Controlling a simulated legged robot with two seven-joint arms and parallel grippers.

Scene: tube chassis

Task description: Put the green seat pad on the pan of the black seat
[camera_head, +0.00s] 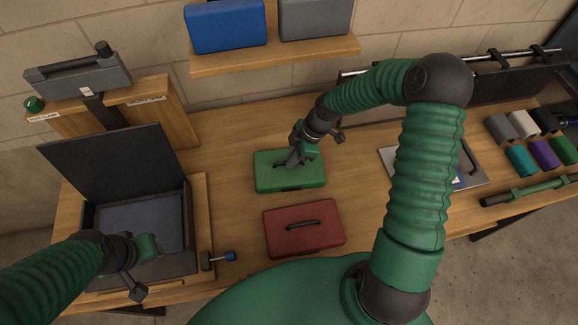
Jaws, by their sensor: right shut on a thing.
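The green seat pad (312,180) is a flat green block lying on the wooden table near the middle. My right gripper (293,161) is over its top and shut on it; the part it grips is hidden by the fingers. The black seat (115,165) stands at the left, with a tall dark back panel. Its pan (130,222) is a dark-walled recess with a blue-grey floor, and no pad shows in it. My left gripper (140,272) is over the front of the black seat; its fingers are too unclear to tell open from shut.
A red pad (290,240) with a dark handle lies just in front of the green one. A blue-knobbed lever (228,257) sticks out at the black seat's right side. A shelf with blue (226,25) and grey blocks hangs above. Several coloured rolls (522,160) lie at the right.

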